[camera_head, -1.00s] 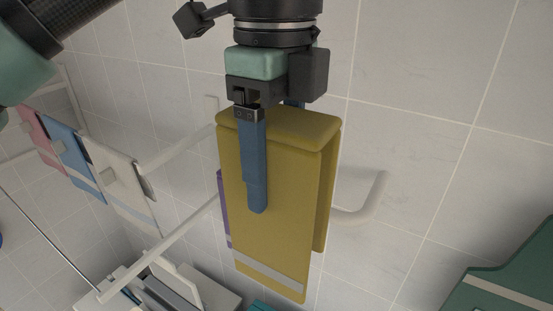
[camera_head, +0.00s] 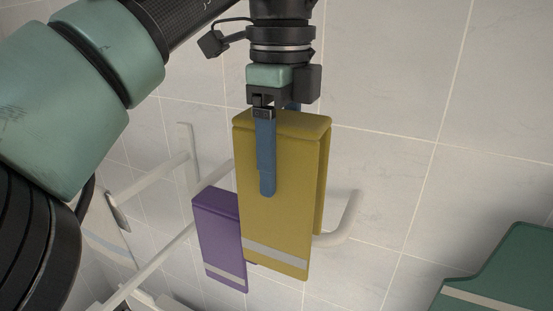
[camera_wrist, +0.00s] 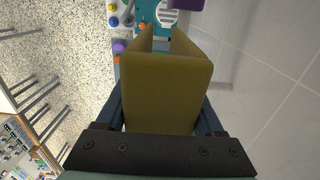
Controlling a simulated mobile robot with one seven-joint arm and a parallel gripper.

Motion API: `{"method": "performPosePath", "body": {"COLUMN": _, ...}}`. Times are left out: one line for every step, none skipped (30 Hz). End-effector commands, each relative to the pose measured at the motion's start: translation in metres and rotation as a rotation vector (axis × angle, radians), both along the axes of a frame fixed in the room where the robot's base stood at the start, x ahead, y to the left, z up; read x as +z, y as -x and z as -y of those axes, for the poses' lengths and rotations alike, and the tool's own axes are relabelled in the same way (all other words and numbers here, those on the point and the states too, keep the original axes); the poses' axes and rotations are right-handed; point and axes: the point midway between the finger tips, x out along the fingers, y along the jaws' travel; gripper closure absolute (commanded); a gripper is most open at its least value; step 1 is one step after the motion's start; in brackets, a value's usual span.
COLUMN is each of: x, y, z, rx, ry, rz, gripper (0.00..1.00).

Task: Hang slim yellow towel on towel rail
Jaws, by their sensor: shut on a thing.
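The slim yellow towel (camera_head: 284,205) hangs folded from my gripper (camera_head: 267,190), with a pale stripe near its lower edge. One blue finger lies down its near face; the other is mostly hidden behind it. In the wrist view, the towel (camera_wrist: 168,95) fills the space between both fingers of my gripper (camera_wrist: 165,112). A white towel rail (camera_head: 160,250) runs behind the towel and ends in a bent part (camera_head: 345,222) at its right. The towel covers part of the rail, and I cannot tell whether they touch.
A purple towel (camera_head: 220,240) hangs on the rail just left of the yellow one. A green towel or cloth (camera_head: 500,275) is at the lower right. Another white rail (camera_head: 150,178) is at the left. The tiled wall (camera_head: 400,110) stands behind, bare at the upper right.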

Motion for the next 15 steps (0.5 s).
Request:
{"method": "performPosePath", "body": {"x": 0.001, "y": -0.004, "z": 0.003, "rx": 0.000, "ry": 0.002, "rz": 0.000, "gripper": 0.98}}
{"method": "performPosePath", "body": {"x": 0.001, "y": -0.007, "z": 0.004, "rx": 0.001, "ry": 0.001, "rz": 0.001, "gripper": 0.98}}
{"method": "performPosePath", "body": {"x": 0.001, "y": -0.010, "z": 0.005, "rx": 0.000, "ry": 0.001, "rz": 0.001, "gripper": 0.98}}
{"method": "performPosePath", "body": {"x": 0.001, "y": -0.012, "z": 0.006, "rx": -0.001, "ry": 0.001, "rz": 0.001, "gripper": 0.98}}
{"method": "performPosePath", "body": {"x": 0.001, "y": -0.014, "z": 0.007, "rx": 0.001, "ry": 0.002, "rz": 0.000, "gripper": 0.98}}
{"method": "performPosePath", "body": {"x": 0.001, "y": -0.016, "z": 0.008, "rx": 0.000, "ry": 0.001, "rz": 0.000, "gripper": 0.98}}
{"method": "performPosePath", "body": {"x": 0.001, "y": -0.019, "z": 0.009, "rx": 0.001, "ry": 0.001, "rz": 0.000, "gripper": 0.98}}
{"method": "performPosePath", "body": {"x": 0.001, "y": -0.021, "z": 0.010, "rx": 0.000, "ry": 0.001, "rz": 0.001, "gripper": 0.98}}
{"method": "performPosePath", "body": {"x": 0.001, "y": -0.025, "z": 0.012, "rx": 0.000, "ry": 0.003, "rz": 0.001, "gripper": 0.98}}
{"method": "performPosePath", "body": {"x": 0.001, "y": -0.027, "z": 0.012, "rx": 0.001, "ry": 0.003, "rz": 0.001, "gripper": 0.98}}
{"method": "performPosePath", "body": {"x": 0.001, "y": -0.029, "z": 0.013, "rx": -0.001, "ry": 0.003, "rz": 0.001, "gripper": 0.98}}
{"method": "performPosePath", "body": {"x": 0.001, "y": -0.032, "z": 0.014, "rx": 0.000, "ry": 0.003, "rz": 0.001, "gripper": 0.98}}
{"method": "performPosePath", "body": {"x": 0.001, "y": -0.034, "z": 0.015, "rx": 0.001, "ry": 0.002, "rz": 0.000, "gripper": 0.98}}
{"method": "performPosePath", "body": {"x": 0.001, "y": -0.036, "z": 0.017, "rx": -0.001, "ry": 0.002, "rz": -0.001, "gripper": 0.98}}
{"method": "performPosePath", "body": {"x": 0.001, "y": -0.038, "z": 0.017, "rx": 0.000, "ry": 0.001, "rz": -0.002, "gripper": 0.98}}
